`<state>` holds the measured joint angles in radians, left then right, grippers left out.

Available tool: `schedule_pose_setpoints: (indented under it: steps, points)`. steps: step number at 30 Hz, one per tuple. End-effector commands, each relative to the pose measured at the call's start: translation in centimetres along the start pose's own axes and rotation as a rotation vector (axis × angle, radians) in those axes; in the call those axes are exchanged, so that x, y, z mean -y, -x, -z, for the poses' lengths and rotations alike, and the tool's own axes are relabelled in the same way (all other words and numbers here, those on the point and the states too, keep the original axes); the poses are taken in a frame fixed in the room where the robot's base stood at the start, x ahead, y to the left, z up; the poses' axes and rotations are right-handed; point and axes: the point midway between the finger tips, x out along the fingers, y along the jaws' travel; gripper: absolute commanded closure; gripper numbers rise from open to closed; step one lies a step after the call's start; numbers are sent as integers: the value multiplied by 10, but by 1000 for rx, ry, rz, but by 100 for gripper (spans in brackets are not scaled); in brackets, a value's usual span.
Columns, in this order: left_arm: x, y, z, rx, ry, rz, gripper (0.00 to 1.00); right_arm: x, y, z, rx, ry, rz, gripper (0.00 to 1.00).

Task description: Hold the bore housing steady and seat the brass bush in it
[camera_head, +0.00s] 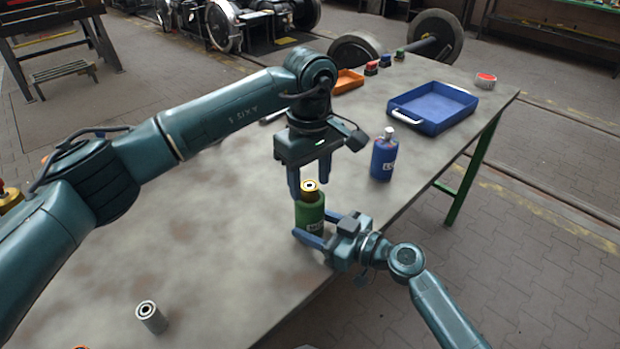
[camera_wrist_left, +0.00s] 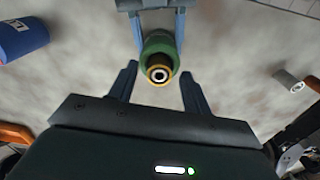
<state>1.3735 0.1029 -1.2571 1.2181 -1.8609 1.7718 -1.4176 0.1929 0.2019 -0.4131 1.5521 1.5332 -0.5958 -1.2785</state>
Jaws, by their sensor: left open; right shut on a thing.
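The green bore housing (camera_head: 311,216) stands upright near the table's front edge. My right gripper (camera_head: 315,226) is shut on its sides, low down. The brass bush (camera_head: 310,190) stands upright at the top of the housing, its upper part showing above the green rim. How deep it sits cannot be told. My left gripper (camera_head: 309,187) is open, pointing down, with its fingers apart on either side of the bush. In the left wrist view the bush (camera_wrist_left: 159,75) lies between the open fingers, with the green housing (camera_wrist_left: 158,43) behind it.
A blue bottle (camera_head: 384,160) stands right of my left gripper. A blue tray (camera_head: 432,122), an orange tray (camera_head: 348,82) and small coloured items are farther back. A grey hollow cylinder (camera_head: 152,319) stands at the front left. The table (camera_head: 215,240) left of the housing is clear.

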Motion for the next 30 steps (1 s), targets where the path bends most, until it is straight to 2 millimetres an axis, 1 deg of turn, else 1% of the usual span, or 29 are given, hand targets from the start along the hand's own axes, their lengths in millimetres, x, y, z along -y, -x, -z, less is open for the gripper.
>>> schedule_pose_setpoints:
  steps: [5,12,16,21,30]
  points:
    - [-1,32,1,-5,1,-5,51,0,0,-1,1,0,1,61]
    - [-1,83,0,-3,0,-4,51,0,0,-1,1,0,1,61]
    - [-1,104,0,-3,-1,-4,51,0,0,-1,1,0,1,61]
    - [0,117,0,-1,-1,-1,51,0,0,-1,1,0,1,61]
    - [0,118,0,0,-1,-1,51,0,0,-1,1,0,1,61]
